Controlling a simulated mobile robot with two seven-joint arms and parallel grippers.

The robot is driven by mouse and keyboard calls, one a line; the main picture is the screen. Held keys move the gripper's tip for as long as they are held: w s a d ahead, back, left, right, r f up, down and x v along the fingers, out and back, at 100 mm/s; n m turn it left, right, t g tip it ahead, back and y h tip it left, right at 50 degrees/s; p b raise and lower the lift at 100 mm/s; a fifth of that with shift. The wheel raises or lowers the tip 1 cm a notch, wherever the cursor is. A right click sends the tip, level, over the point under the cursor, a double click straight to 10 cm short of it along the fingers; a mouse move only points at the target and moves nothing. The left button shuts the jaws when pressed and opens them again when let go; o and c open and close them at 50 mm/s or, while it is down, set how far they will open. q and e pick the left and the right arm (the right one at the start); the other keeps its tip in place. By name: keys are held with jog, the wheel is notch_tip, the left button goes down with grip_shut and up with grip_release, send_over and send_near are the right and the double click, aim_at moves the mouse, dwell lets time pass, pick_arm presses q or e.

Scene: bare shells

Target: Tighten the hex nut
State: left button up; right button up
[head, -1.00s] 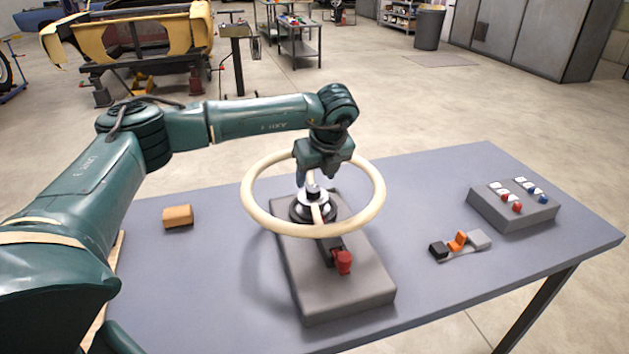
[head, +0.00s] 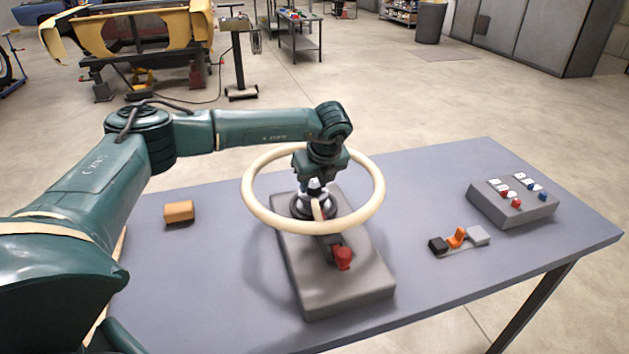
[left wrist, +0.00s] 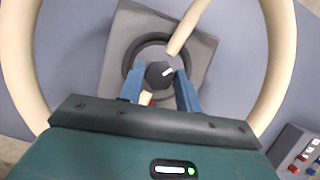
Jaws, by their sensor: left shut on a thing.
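The dark hex nut (left wrist: 160,75) sits at the middle of the hub of a cream steering wheel (head: 257,215). It has a small white mark on its top. My left gripper (head: 315,184) points down inside the wheel's ring. Its two blue fingers (left wrist: 160,82) are shut on the nut, one on each side, in the left wrist view. In the head view the nut is mostly hidden by the gripper. The wheel is on a grey base block (head: 348,295) with a red part (head: 342,258) at its front. My right gripper is in neither view.
The grey table (head: 430,190) also holds a tan block (head: 179,212) on the left. An orange, black and grey switch piece (head: 458,239) lies to the right of the base. A grey button box (head: 512,203) stands farther right. The wheel's rim surrounds the gripper closely.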

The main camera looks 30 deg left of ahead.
pick_arm(q)
jog(key=c, duration=0.4)
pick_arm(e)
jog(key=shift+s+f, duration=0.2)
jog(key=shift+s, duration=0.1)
